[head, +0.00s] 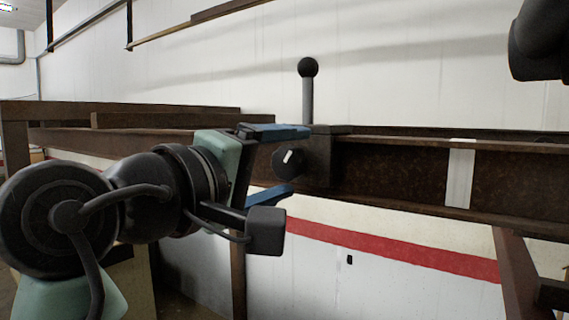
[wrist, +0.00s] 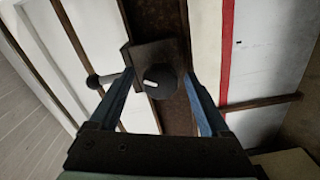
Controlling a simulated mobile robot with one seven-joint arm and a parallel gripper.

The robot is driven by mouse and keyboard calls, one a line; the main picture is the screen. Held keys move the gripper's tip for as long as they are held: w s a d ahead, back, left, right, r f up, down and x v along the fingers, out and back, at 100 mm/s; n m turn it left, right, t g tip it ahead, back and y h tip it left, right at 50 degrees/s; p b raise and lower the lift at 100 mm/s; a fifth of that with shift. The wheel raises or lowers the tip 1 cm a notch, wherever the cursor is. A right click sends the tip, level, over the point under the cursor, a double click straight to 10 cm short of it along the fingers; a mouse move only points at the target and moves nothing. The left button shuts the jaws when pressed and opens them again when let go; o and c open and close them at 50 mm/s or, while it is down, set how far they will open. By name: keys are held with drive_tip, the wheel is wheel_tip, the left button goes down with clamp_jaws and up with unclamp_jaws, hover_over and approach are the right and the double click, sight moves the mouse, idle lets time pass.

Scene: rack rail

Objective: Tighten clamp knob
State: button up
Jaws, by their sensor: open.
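The clamp knob (head: 287,159) is a round dark knob with a white mark, on the front of a rusty brown clamp block (head: 322,158) on the rail (head: 400,175). A lever with a black ball (head: 308,67) stands upright from the clamp. My gripper (head: 282,162) is open, its blue fingers above and below the knob. In the wrist view the knob (wrist: 160,81) shows between the fingertips, one finger on each side. I cannot tell whether the fingers touch it.
A pale strip (head: 459,176) crosses the rail right of the clamp. The rusty rail runs across the picture before a white wall with a red stripe (head: 400,250). The lever (wrist: 105,79) shows left of the knob, close by my left finger.

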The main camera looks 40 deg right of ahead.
drive_tip(key=v, duration=1.3)
